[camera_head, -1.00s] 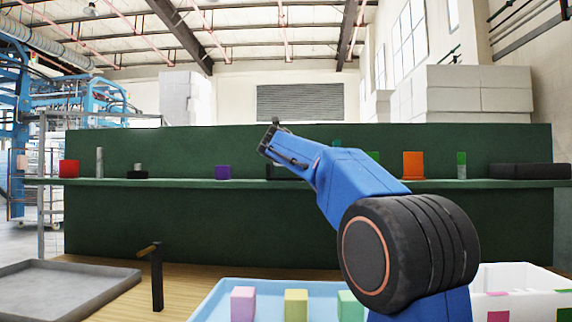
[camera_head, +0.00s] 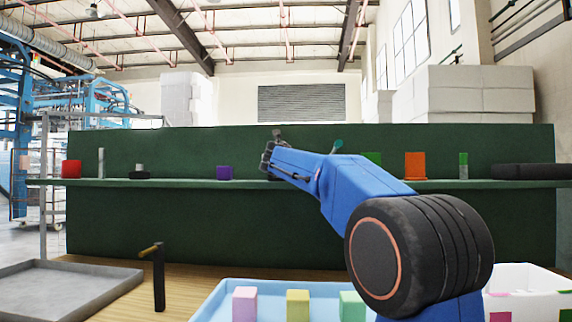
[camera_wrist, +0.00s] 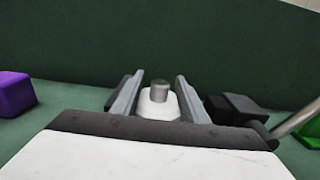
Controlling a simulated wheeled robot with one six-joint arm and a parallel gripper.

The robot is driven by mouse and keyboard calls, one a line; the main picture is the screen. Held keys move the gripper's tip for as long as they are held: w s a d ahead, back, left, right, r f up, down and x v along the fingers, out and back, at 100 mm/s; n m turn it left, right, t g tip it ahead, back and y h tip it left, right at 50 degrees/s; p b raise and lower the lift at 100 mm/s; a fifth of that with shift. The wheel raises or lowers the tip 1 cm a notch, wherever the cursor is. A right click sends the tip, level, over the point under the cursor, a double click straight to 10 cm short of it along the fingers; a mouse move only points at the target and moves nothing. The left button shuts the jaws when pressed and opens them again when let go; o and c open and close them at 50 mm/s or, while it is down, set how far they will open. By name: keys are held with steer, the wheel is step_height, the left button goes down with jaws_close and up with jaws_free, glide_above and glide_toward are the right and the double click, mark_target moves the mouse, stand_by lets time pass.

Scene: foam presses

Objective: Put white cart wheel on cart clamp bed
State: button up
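A white piece with a grey metal cylinder on top, likely the white cart wheel (camera_wrist: 159,108), stands on the green shelf in the wrist view. My gripper (camera_wrist: 160,88) has one finger on each side of it, with narrow gaps visible, so it looks open. In the head view my gripper (camera_head: 268,158) is just above the shelf and hides the wheel. A dark block (camera_wrist: 238,108) with a grey rod sits right of the fingers in the wrist view, possibly part of the cart clamp. A teal knob (camera_head: 337,146) shows behind my arm. I cannot clearly identify the clamp bed.
The shelf (camera_head: 320,184) also bears a purple block (camera_head: 224,172), a red block (camera_head: 71,169), a dark base with a grey cylinder (camera_head: 139,172), an orange block (camera_head: 415,165) and a green block (camera_wrist: 312,122). A blue tray (camera_head: 222,302) is below.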

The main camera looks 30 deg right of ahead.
steer(key=shift+r, duration=0.1)
steer(key=shift+s+a, duration=0.1)
steer(key=v, duration=1.1)
steer(key=shift+s+a, duration=0.2)
steer(key=shift+s, duration=0.1)
